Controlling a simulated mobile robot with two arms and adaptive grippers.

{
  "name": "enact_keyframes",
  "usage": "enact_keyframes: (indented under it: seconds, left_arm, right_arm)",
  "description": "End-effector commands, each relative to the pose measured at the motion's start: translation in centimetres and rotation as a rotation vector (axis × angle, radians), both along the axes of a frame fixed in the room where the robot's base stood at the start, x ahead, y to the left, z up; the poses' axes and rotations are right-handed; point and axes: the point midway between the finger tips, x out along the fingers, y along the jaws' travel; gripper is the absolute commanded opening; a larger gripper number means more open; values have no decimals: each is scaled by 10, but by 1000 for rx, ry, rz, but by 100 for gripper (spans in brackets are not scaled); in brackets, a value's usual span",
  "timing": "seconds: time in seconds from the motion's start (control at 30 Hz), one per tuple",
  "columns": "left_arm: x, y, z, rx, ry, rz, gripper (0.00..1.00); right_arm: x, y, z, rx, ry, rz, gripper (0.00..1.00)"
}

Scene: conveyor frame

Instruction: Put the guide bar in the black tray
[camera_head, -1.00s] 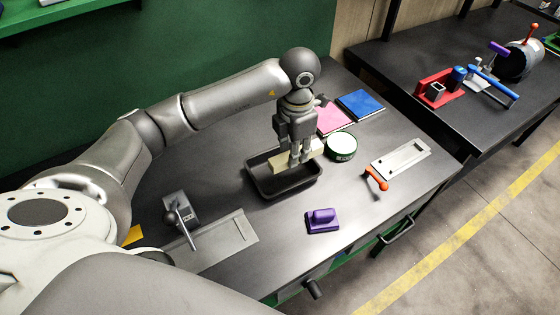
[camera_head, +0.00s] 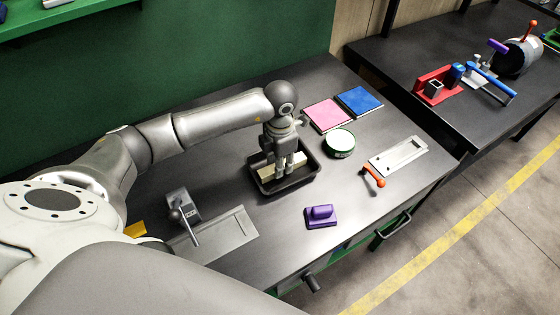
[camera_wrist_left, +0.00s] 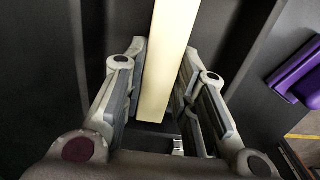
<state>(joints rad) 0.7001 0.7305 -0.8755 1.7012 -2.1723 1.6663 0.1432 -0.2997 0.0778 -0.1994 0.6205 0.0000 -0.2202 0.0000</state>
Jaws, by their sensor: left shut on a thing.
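The guide bar (camera_head: 267,174) is a pale cream block, seen in the head view inside the outline of the black tray (camera_head: 290,189). My left gripper (camera_head: 284,167) points down over the tray and is shut on the bar. In the left wrist view the bar (camera_wrist_left: 168,60) runs lengthwise between the two fingers (camera_wrist_left: 162,75). The bar sits low, about level with the tray's rim or below it. I cannot tell whether it touches the tray floor. The fingers hide the bar's middle. My right gripper is not in view.
A purple block (camera_head: 321,215) lies in front of the tray, and a green-and-white round tin (camera_head: 340,143) stands to its right. Pink (camera_head: 327,114) and blue (camera_head: 359,101) pads lie behind. A lever clamp (camera_head: 184,208) is at left, an orange-handled one (camera_head: 373,178) at right.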

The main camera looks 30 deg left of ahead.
Motion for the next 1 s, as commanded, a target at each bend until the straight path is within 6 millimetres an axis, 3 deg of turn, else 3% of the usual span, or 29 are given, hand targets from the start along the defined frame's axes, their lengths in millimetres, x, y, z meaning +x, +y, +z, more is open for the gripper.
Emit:
enact_keyframes:
  seconds: [0.03, 0.2, 0.63, 1.0]
  left_arm:
    - [0, 0, -2, 0, 0, 0, 28]
    - [0, 0, -1, 0, 0, 0, 48]
    - [1, 0, 6, 0, -2, 0, 48]
    - [1, 0, 82, 0, -6, -1, 48]
  right_arm:
    - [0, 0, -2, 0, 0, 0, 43]
    - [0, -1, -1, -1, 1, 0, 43]
    - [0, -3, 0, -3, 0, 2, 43]
    - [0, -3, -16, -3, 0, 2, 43]
